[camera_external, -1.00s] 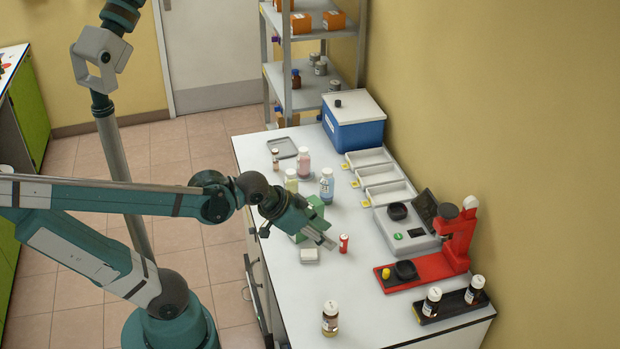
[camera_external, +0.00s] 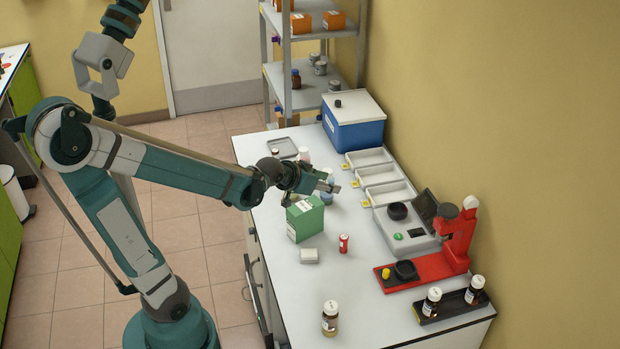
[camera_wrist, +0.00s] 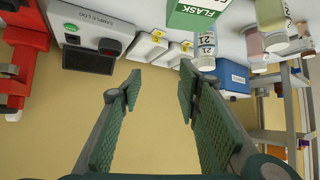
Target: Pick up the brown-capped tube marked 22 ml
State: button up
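The small brown-capped tube (camera_external: 275,153) stands near the grey tray at the far left of the bench. In the external view only its top shows above my arm. A small tube with a brownish cap (camera_wrist: 303,31) shows at the right edge of the upside-down wrist view; its label is too small to read surely. My gripper (camera_external: 333,187) is above the bench by the blue bottle, to the right of and nearer the camera than the tube. In the wrist view my gripper (camera_wrist: 158,90) is open, with nothing between its fingers.
A green flask box (camera_external: 306,219) stands below my gripper. A blue bottle marked 21 (camera_wrist: 206,48), a yellow bottle (camera_wrist: 254,45) and a pink bottle (camera_wrist: 272,22) crowd beside the tube. A blue box (camera_external: 353,128) and white trays (camera_external: 381,174) line the wall.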

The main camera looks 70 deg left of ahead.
jog(key=s+a+f+n+y+b, duration=0.1)
jog(key=s+a+f+n+y, duration=0.15)
jog(key=a, duration=0.75)
jog(key=s+a+f+n+y, duration=0.1)
jog(key=a+f, duration=0.2)
jog(key=a, duration=0.7)
jog(key=s+a+f+b, duration=0.1)
jog(key=s+a+f, duration=0.1)
jog(key=s+a, duration=0.1)
jog(key=s+a+f+n+g+y, duration=0.1)
jog(key=s+a+f, duration=0.1)
jog(key=a, duration=0.4)
jog(key=s+a+f+y+b, duration=0.1)
jog(key=s+a+f, duration=0.2)
jog(key=s+a, duration=0.1)
jog(key=shift+s+a+n+g+y+b, duration=0.15)
jog(key=shift+s+n+g+y+b, duration=0.1)
jog(key=shift+n+g+b, duration=0.1)
jog(key=shift+w+a, duration=0.1)
jog(key=shift+x, duration=1.2)
jog(key=shift+f, duration=0.1)
